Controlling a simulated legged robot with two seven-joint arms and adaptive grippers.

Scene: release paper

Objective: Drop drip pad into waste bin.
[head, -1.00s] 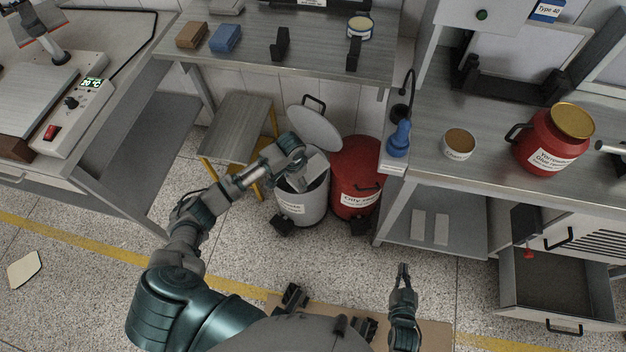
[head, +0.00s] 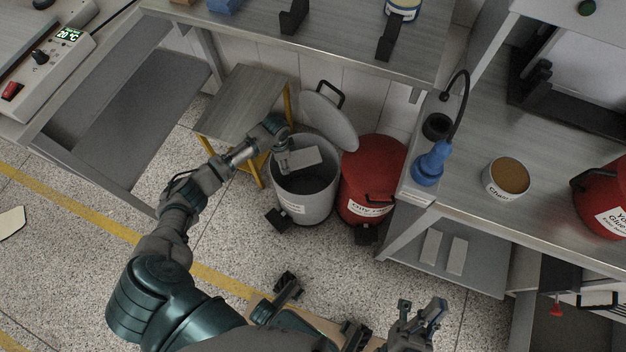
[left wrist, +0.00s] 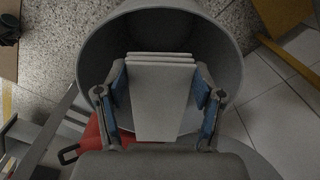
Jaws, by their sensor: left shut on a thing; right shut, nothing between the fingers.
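The waste bin (head: 306,205) is a light grey round bin standing on the floor, its lid (head: 331,120) tipped up behind it. My left gripper (head: 292,160) is over the bin's open mouth. It is shut on the drip pad (head: 306,157), a pale flat piece with layered edges. In the left wrist view the pad (left wrist: 155,95) sits between the blue-lined fingers (left wrist: 160,88), in front of the bin's dark inside (left wrist: 100,50). My right gripper (head: 420,306) is shut and empty, low at the front right, away from the bin.
A red lidded bin (head: 374,178) stands close on the right of the grey one. A small stool (head: 240,103) with yellow legs is at its left. A bench (head: 340,40) is behind, and another bench (head: 470,150) is at the right. Speckled floor lies in front.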

